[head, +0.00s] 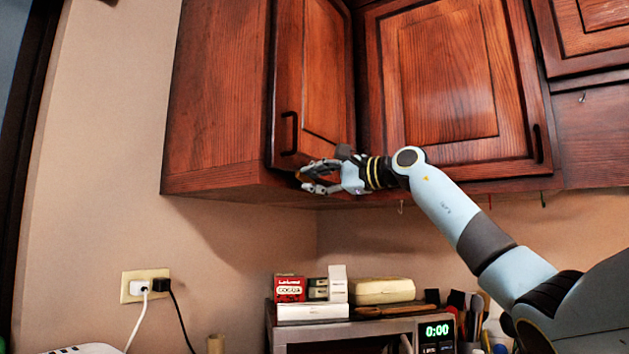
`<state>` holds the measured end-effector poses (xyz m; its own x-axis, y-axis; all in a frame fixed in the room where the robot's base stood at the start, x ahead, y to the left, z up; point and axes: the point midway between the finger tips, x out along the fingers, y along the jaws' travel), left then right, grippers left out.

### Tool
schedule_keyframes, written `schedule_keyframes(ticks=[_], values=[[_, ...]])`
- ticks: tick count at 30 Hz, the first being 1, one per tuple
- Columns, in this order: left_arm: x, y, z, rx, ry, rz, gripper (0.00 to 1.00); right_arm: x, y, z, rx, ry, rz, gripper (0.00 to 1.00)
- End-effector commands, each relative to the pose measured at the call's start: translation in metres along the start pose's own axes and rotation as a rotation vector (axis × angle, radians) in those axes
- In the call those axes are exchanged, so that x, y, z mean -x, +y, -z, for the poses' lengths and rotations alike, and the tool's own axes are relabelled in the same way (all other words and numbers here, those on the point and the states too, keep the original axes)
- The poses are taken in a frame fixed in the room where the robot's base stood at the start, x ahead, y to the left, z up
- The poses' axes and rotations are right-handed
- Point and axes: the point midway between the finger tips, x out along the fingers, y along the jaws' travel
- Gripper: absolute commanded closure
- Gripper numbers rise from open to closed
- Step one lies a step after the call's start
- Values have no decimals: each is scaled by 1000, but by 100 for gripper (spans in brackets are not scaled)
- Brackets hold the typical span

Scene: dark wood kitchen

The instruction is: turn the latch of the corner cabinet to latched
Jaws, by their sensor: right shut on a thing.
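The corner cabinet's narrow red-brown door (305,70) is at the upper middle of the head view and looks closed. A dark vertical handle (289,133) is on its lower left. My right gripper (301,181) is at the door's bottom edge, below and right of the handle. Its fingers are shut on a small brownish piece at that edge, which looks like the latch (298,174). The fingers cover most of the latch, so I cannot tell which way it is turned. My left gripper is not in view.
A wider cabinet door (440,75) with a dark handle is to the right, behind my right arm. Small hooks (401,207) hang under the cabinets. Below, boxes (290,289) stand on an appliance with a lit clock (437,330). A wall outlet (145,285) holds two plugs.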

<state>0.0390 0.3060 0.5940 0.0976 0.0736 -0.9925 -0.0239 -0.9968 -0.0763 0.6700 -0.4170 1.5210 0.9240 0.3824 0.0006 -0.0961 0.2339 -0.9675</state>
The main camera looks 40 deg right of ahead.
Motion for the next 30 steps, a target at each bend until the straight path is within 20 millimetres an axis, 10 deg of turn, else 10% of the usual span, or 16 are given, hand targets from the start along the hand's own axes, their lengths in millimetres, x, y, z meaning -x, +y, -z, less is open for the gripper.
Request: schedule_keyframes(ticks=[30], values=[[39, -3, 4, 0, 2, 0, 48, 0, -12, 5, -777, 3, -5, 100]])
